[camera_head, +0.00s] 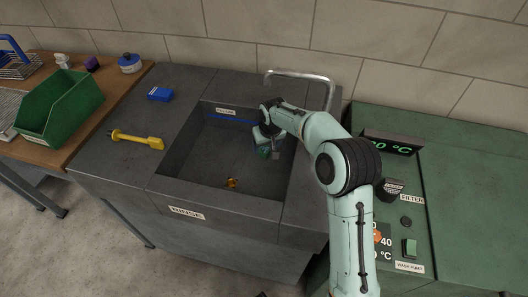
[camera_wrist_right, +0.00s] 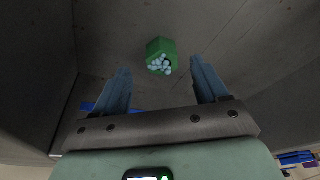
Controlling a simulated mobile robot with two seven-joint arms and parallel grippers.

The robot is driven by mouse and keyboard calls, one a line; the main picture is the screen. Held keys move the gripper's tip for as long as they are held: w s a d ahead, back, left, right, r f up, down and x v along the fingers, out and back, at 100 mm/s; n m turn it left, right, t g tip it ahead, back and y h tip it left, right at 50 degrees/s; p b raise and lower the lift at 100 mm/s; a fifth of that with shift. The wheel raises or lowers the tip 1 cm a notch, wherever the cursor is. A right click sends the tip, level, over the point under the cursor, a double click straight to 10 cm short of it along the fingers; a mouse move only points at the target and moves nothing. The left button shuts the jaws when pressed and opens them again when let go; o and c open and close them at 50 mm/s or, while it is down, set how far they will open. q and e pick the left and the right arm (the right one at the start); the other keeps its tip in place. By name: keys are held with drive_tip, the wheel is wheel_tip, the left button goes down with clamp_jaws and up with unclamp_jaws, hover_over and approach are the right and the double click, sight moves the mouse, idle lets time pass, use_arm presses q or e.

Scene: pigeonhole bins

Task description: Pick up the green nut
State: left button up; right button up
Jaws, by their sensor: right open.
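The green nut (camera_wrist_right: 156,46) lies on the floor of the dark sink basin (camera_head: 205,170). In the right wrist view it is a small green block with pale bits at its lower side. In the head view a bit of green (camera_head: 264,153) shows beside my right gripper (camera_head: 270,150), which partly hides it. My right gripper is down inside the basin. In the wrist view its two blue-grey fingers (camera_wrist_right: 160,85) are spread with nothing between them, and the nut appears just beyond the fingertips, between their lines. My left gripper is not in view.
A small orange-yellow piece (camera_head: 232,183) lies in the basin near its front wall. A blue strip (camera_head: 230,119) runs along the back. A yellow tool (camera_head: 136,139) and a blue block (camera_head: 160,94) are on the left counter. A green bin (camera_head: 60,105) stands farther left.

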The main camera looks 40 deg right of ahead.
sight(264, 149)
drive_tip(key=x, duration=0.3)
drive_tip(key=shift+w+a+f, duration=0.1)
drive_tip(key=shift+w+f, duration=0.15)
drive_tip(key=shift+f, duration=0.05)
drive_tip(key=c, duration=1.3)
drive_tip(key=shift+r, duration=0.1)
